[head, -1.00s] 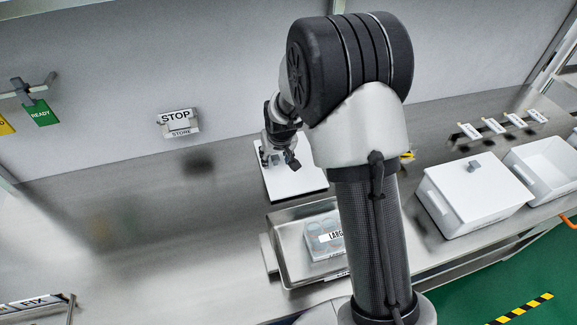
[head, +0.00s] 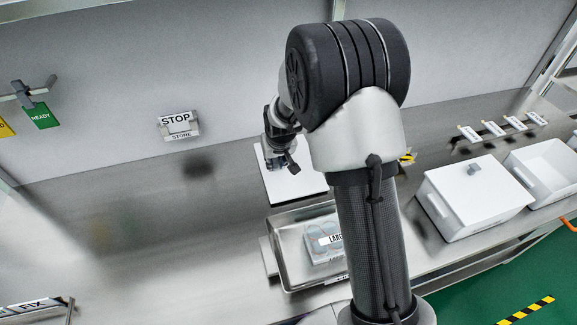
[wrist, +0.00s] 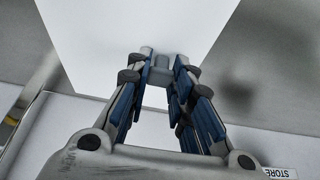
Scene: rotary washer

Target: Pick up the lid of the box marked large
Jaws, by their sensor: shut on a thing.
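My gripper (head: 282,168) is at the back of the bench, over a white flat lid (head: 305,185). In the wrist view, my gripper (wrist: 162,75) is shut on the grey knob (wrist: 161,72) at the middle of the white lid (wrist: 190,25). A clear box (head: 324,256) with a label reading "LARG", the rest hidden by my arm, sits in a metal tray (head: 290,277) in front of the lid.
A white lidded box (head: 455,212) with a grey knob and an open white bin (head: 545,170) stand at the right. Small labelled holders (head: 500,127) line the back right. A STOP/STORE sign (head: 178,124) is on the wall. The bench at left is mostly clear.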

